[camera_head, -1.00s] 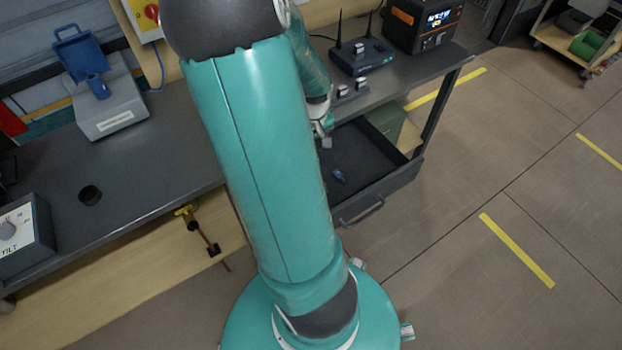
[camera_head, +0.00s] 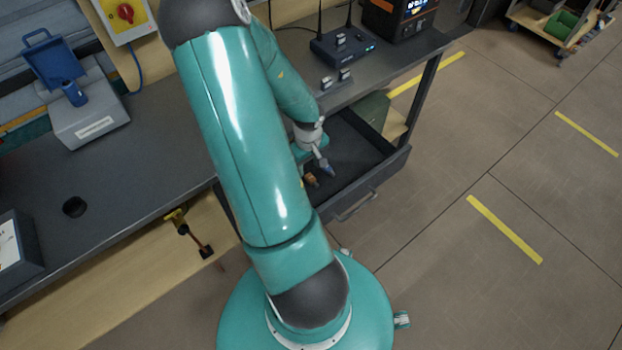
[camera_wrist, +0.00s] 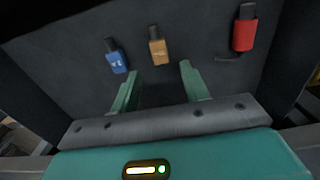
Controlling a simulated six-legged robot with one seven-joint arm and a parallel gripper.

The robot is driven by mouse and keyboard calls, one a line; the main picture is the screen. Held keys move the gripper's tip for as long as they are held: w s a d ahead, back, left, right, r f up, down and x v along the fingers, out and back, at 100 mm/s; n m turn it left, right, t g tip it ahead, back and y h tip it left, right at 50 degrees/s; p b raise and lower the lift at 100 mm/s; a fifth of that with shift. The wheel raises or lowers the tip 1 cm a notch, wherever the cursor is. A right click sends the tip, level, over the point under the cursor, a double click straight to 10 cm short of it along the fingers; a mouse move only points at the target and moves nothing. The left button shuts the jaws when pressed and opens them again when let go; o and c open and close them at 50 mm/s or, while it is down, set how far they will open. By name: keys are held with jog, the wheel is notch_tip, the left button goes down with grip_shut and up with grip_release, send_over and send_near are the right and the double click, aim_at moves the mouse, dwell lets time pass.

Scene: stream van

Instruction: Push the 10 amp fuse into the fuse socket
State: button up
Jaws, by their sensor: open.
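Three fuses lie in the open drawer (camera_head: 372,184) in the wrist view: a blue one (camera_wrist: 116,60), an orange-brown one (camera_wrist: 157,50) and a red one (camera_wrist: 243,34). Their markings are too small to read surely, so I cannot tell the 10 amp one by its label. My gripper (camera_wrist: 159,82) is open and empty, its green fingers pointing toward the orange-brown fuse, with the blue to the left and the red to the right. In the head view the blue fuse (camera_head: 328,170) and the orange-brown fuse (camera_head: 311,180) show near my gripper; the red one is hidden. I cannot identify the fuse socket surely.
A grey box (camera_head: 92,125) with a raised blue lid (camera_head: 50,62) stands on the bench (camera_head: 130,175) at left. A router (camera_head: 341,48), small grey blocks (camera_head: 336,79) and an orange-black power unit (camera_head: 398,18) stand at the back. Drawer walls surround my gripper.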

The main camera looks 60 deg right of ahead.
aim_at(308, 174)
jog(key=shift+f, duration=2)
grip_shut()
jog(key=shift+r, duration=0.1)
